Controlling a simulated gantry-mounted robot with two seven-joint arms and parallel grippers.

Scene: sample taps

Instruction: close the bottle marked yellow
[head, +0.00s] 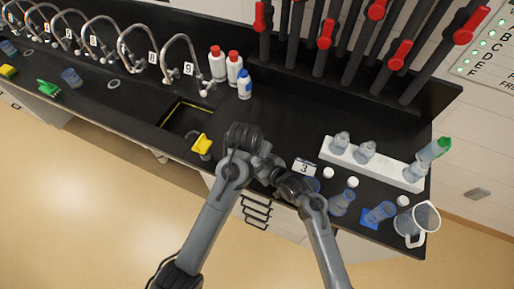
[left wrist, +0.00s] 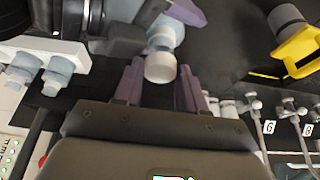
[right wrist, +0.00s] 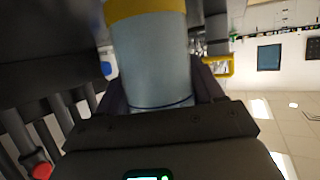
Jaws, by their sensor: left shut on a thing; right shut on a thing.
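A clear bluish bottle with a yellow band (right wrist: 146,10) fills the middle of the right wrist view. My right gripper (right wrist: 158,88) is shut on its body. In the left wrist view a white cap (left wrist: 160,68) lies between the fingers of my left gripper (left wrist: 160,80), which is shut on it. The held bottle (left wrist: 165,32) is right behind the cap, in line with it; I cannot tell how far the cap is screwed on. In the head view both grippers meet in front of the bench edge, and my arms hide bottle and cap.
On the bench at right are loose white caps (head: 352,182), a bottle (head: 340,204), a bottle on a blue mat (head: 380,212), a jug (head: 420,226) and a white rack (head: 388,168) with bottles. A "3" sign (head: 304,167) stands nearby. The sink (head: 185,117) is left.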

